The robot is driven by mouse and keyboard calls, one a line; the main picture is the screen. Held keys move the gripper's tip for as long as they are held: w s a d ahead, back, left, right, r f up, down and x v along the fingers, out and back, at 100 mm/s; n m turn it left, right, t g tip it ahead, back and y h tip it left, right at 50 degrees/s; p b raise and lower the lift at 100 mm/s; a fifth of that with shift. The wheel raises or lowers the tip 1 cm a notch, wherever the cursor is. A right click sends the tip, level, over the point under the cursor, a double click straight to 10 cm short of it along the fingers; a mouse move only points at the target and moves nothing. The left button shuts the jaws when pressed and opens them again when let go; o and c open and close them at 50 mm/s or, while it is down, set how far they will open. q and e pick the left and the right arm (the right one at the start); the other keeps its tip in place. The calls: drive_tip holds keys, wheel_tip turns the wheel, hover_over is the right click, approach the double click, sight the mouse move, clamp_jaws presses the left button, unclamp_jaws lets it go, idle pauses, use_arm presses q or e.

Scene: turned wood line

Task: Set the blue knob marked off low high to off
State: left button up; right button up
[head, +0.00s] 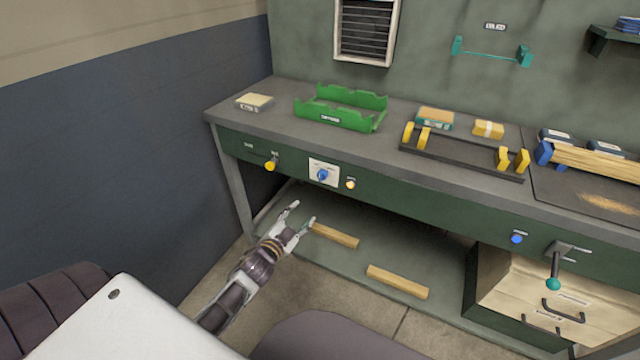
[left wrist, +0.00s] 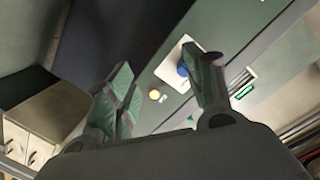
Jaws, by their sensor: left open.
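The blue knob (head: 322,174) sits on a white plate (head: 324,164) on the green front panel of the workbench. The markings on the plate are too small to read, so I cannot tell its setting. My left gripper (head: 302,215) is open and empty, below and a little left of the knob in the head view, apart from it. In the left wrist view the knob (left wrist: 182,69) is partly hidden behind the right finger of my left gripper (left wrist: 165,90). My right gripper is not in view.
A yellow knob (head: 270,165) is left of the plate and a small yellowish button (head: 350,184) right of it. A blue button (head: 516,239) and a teal-tipped lever (head: 553,284) are farther right. Wooden bars (head: 398,281) lie on the lower shelf. A green tray (head: 342,107) stands on top.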

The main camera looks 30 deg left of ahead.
use_arm(q)
drive_tip(key=shift+m+t, duration=0.4)
drive_tip(key=shift+t, duration=0.3)
drive_tip(key=r, duration=0.4)
drive_tip(key=r+b, duration=0.1)
drive_tip(key=shift+d+r, duration=0.3)
drive_tip(key=shift+r, duration=0.1)
use_arm(e)
drive_tip(key=shift+w+a+r, duration=0.15)
drive_tip(key=shift+r, duration=0.45)
drive_tip(key=shift+w+a+r, duration=0.1)
drive_tip(key=shift+r, duration=0.45)
use_arm(q)
drive_tip(key=shift+w, duration=0.1)
approach(320, 178)
drive_tip(key=shift+w, duration=1.95)
drive_tip(key=shift+w+b, duration=0.65)
drive_tip(key=shift+w, duration=1.55)
drive_tip(key=shift+w+a, duration=0.1)
drive_tip(key=shift+w, duration=0.6)
drive_tip(key=shift+w+f, duration=0.1)
drive_tip(key=shift+w, duration=0.1)
use_arm(e)
drive_tip(key=r, duration=0.3)
drive_tip(key=shift+w+a+r, duration=0.25)
drive_tip(key=shift+a+r, duration=0.05)
drive_tip(key=shift+a, duration=0.1)
